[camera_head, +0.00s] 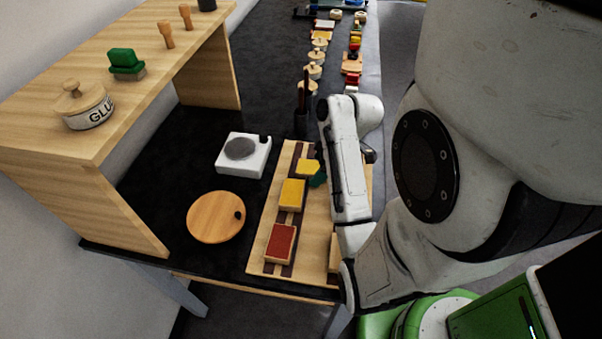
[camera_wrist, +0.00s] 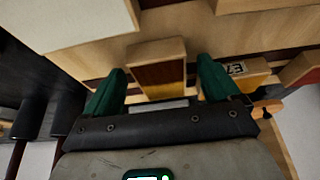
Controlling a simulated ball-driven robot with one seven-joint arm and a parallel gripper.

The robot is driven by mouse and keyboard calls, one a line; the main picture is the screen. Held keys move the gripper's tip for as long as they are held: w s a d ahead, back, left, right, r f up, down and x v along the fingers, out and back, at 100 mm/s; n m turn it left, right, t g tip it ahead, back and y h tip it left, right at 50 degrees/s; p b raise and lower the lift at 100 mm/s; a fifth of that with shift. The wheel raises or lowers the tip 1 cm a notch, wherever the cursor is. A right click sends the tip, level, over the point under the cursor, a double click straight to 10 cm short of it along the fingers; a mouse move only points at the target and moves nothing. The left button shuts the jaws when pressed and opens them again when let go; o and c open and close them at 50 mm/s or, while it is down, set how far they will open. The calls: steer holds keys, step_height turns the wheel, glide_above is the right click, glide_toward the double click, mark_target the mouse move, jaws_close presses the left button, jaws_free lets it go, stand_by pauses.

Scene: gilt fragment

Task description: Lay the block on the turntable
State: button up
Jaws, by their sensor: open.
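My gripper (camera_head: 319,178) is at the wooden board in the head view, with a green fingertip beside a small yellow block (camera_head: 307,167). In the wrist view my gripper (camera_wrist: 161,74) has its two green fingers apart. A wooden-edged block with a yellow-brown face (camera_wrist: 158,76) lies between and just ahead of the fingertips; I cannot tell whether they touch it. A round wooden disc with a black knob (camera_head: 213,216), which looks like the turntable, lies on the dark table left of the board. Its top is bare.
The board (camera_head: 258,258) also holds a larger yellow block (camera_head: 291,194) and a red block (camera_head: 280,242). A white square device (camera_head: 243,156) stands behind the disc. A wooden shelf (camera_head: 75,200) stands at left. Dark upright rods (camera_head: 304,105) rise behind the board.

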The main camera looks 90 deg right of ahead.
steer(key=shift+c, duration=0.2)
steer(key=shift+w, duration=0.1)
steer(key=shift+c, duration=0.7)
steer(key=shift+f, duration=0.1)
steer(key=c, duration=1.1)
steer(key=shift+o, duration=0.2)
steer(key=shift+r, duration=0.2)
